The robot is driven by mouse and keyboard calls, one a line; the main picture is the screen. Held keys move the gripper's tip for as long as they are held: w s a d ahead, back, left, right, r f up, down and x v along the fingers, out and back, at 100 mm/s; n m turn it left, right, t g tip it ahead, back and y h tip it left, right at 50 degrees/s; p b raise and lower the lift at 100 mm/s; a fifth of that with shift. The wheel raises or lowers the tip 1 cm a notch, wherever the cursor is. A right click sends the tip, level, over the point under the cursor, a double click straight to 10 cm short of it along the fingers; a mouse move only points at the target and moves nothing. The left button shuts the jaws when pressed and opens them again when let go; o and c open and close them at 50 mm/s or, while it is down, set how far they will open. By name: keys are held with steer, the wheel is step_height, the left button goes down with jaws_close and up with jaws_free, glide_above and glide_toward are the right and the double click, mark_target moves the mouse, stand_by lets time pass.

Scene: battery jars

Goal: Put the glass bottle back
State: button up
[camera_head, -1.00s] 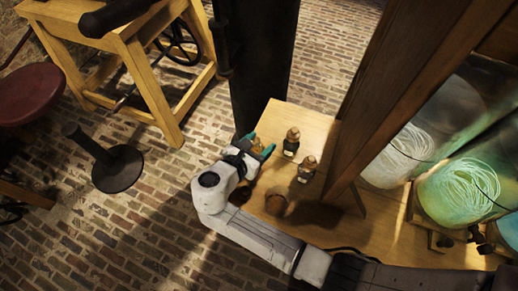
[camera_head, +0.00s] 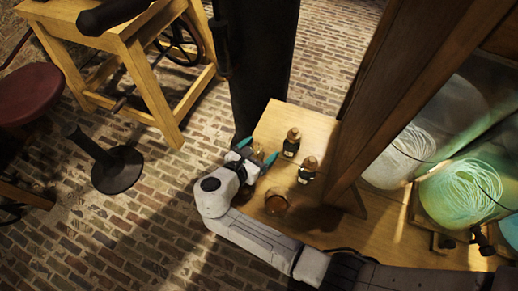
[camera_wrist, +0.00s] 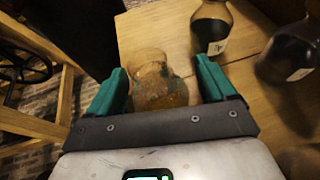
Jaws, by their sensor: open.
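A clear, amber-tinted glass bottle (camera_wrist: 156,82) stands on the wooden table between my fingers in the wrist view. In the head view, the glass bottle (camera_head: 258,154) is small and partly hidden by my gripper (camera_head: 257,151). My gripper is open, with one teal finger on each side of the bottle; in the wrist view, gaps show between the glass and the fingers of my gripper (camera_wrist: 160,70).
Two dark, labelled bottles stand to the right, the farther one (camera_head: 291,142) and the nearer one (camera_head: 308,170). A brownish round vessel (camera_head: 277,202) stands near my wrist. A wooden frame (camera_head: 380,100) and big glass jars (camera_head: 462,190) are at the right.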

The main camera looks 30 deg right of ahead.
steer(key=shift+r, duration=0.2)
steer(key=v, duration=1.2)
steer(key=shift+a+f, duration=0.1)
